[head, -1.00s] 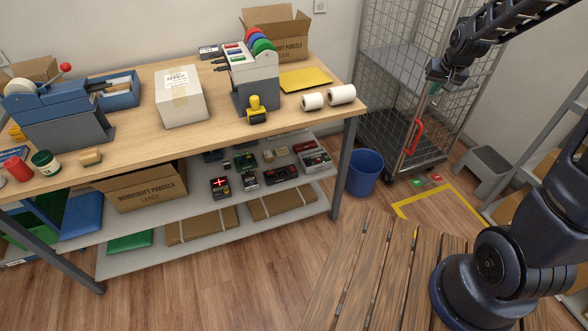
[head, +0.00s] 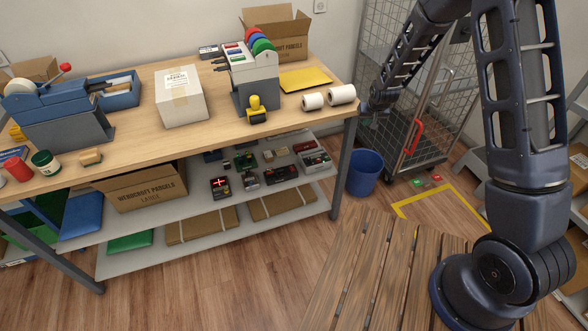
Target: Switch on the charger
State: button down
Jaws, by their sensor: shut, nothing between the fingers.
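Several small dark devices stand on the shelf under the counter. One black device (head: 220,187) shows a lit red cross on its face. Beside it are another small dark device (head: 250,181) and a wider dark one with pale and red parts (head: 281,175). A larger grey, black and red unit (head: 315,160) stands at the shelf's right. I cannot tell from this distance which is the charger, nor see a switch. My gripper (head: 366,119) is small in view, shut and empty, just off the counter's right end and apart from the devices.
The wooden counter (head: 140,150) overhangs the shelf. Its right leg (head: 343,170) stands between my gripper and the devices. A blue bin (head: 364,172) and a wire cage trolley (head: 430,110) are close to my gripper.

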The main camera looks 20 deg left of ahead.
jog(key=s+a+f+n+y, duration=0.1)
jog(key=s+a+f, duration=0.2)
jog(key=a+f, duration=0.4)
jog(key=s+a+f+n+y, duration=0.1)
jog(key=s+a+f, duration=0.3)
jog(key=a+f, duration=0.3)
jog(key=s+a+f+n+t+y, duration=0.1)
jog(key=s+a+f+n, duration=0.1)
jog(key=a+f, duration=0.5)
jog(key=s+a, duration=0.1)
jog(key=a, duration=0.3)
jog(key=shift+s+f, duration=0.3)
jog(key=shift+f, duration=0.05)
send_over(292, 169)
jog(key=s+d, duration=0.1)
jog(key=f, duration=0.8)
jog(key=shift+d+f, duration=0.15)
jog(key=shift+d, duration=0.05)
notch_tip(292, 169, down, 2)
jog(key=shift+s+d+f, duration=0.1)
jog(key=shift+s+d, duration=0.05)
jog(key=shift+s+f, duration=0.1)
jog(key=shift+f, duration=0.6)
